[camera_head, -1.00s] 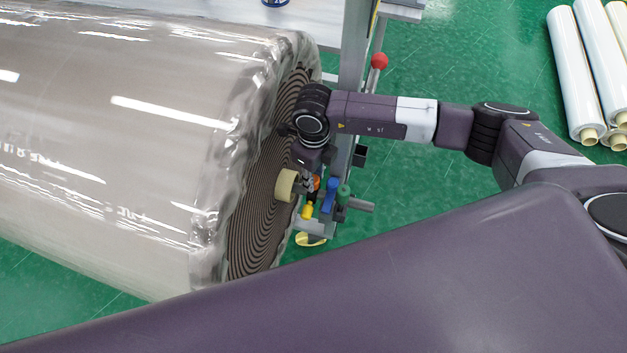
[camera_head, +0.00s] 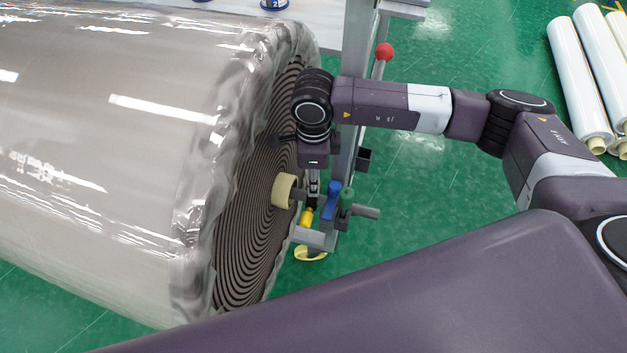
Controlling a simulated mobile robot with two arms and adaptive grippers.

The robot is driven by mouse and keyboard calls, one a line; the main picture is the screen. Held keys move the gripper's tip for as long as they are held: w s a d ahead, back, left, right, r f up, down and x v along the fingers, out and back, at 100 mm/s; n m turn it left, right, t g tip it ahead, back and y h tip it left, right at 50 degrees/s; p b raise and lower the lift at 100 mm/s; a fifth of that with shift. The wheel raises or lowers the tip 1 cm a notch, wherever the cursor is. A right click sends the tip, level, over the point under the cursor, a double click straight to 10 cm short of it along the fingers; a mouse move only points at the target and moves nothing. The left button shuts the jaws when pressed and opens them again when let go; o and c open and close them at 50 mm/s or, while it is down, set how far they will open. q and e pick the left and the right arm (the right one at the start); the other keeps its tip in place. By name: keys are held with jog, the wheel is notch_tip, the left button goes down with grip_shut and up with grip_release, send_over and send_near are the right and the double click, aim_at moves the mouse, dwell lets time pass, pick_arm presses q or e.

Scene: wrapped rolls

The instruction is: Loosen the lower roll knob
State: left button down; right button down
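The large wrapped roll (camera_head: 110,150) lies at the left, its brown spiral end facing right around a cream core (camera_head: 284,190). My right gripper (camera_head: 313,196) points down from the wrist between the core and the blue knob, just above the yellow knob. Its fingers are small and seen edge-on, so I cannot tell whether they are open or touch anything. My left gripper is out of view.
A red ball-topped lever (camera_head: 383,52) stands behind my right arm on the grey upright (camera_head: 357,50). Blue-and-white tins (camera_head: 274,4) sit on the white surface at the top. Several white rolls (camera_head: 578,80) lie at the far right. The green floor between is clear.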

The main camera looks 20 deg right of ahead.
jog(key=shift+w+r, duration=0.1)
jog(key=c, duration=1.6)
grip_release()
notch_tip(320, 180, up, 12)
jog(key=shift+s, duration=0.2)
